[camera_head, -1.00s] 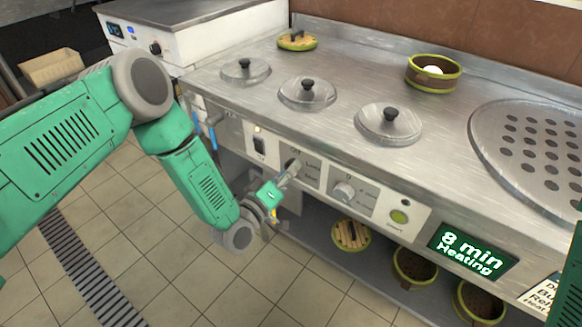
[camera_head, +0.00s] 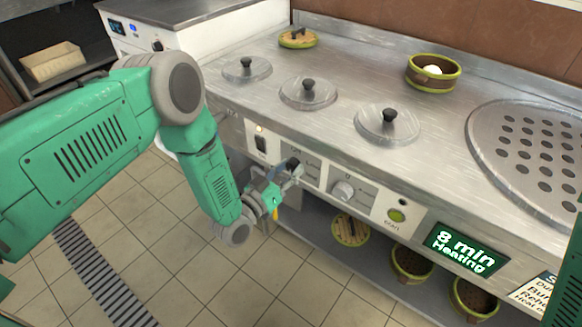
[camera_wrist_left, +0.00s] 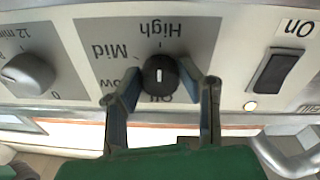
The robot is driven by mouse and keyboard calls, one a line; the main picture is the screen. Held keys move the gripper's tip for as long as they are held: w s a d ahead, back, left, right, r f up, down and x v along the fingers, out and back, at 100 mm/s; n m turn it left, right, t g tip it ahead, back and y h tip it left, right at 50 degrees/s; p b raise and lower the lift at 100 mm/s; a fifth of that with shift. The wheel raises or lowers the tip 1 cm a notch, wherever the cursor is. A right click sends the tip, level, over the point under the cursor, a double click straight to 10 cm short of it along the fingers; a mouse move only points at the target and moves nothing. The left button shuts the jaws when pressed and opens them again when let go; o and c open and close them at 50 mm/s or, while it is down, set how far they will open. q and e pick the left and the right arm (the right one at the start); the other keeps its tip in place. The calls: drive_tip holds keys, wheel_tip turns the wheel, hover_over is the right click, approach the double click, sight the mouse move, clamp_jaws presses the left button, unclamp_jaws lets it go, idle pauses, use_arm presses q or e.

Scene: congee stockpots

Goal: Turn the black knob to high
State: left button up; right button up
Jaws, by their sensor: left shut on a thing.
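The black knob (camera_wrist_left: 160,76) is on the front panel of the steel cooker, and it shows upside down in the left wrist view with the labels Off, Low, Mid and High around it. Its white mark lies along the Off–High line; I cannot tell which end points. My left gripper (camera_wrist_left: 161,72) is shut on the knob, one finger on each side. In the head view, my left gripper (camera_head: 290,170) reaches the panel from the left, and its fingers hide most of the knob. My right gripper is out of view.
A grey timer knob (camera_head: 343,190) sits right of the black knob. A black On switch (camera_wrist_left: 273,72) is on its other side. A green button (camera_head: 396,215) and a display (camera_head: 466,249) reading "8 min Heating" are farther right. A shelf with baskets (camera_head: 412,263) lies below.

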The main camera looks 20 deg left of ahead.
use_arm(q)
drive_tip(key=shift+s+a+f, duration=0.1)
drive_tip(key=shift+f, duration=0.1)
idle(0.3)
drive_tip(key=o, duration=1)
drive_tip(key=shift+o, duration=0.7)
drive_tip(key=shift+r, duration=0.1)
drive_tip(key=v, duration=1.2)
drive_tip(key=shift+a, duration=0.1)
drive_tip(key=shift+f, duration=0.2)
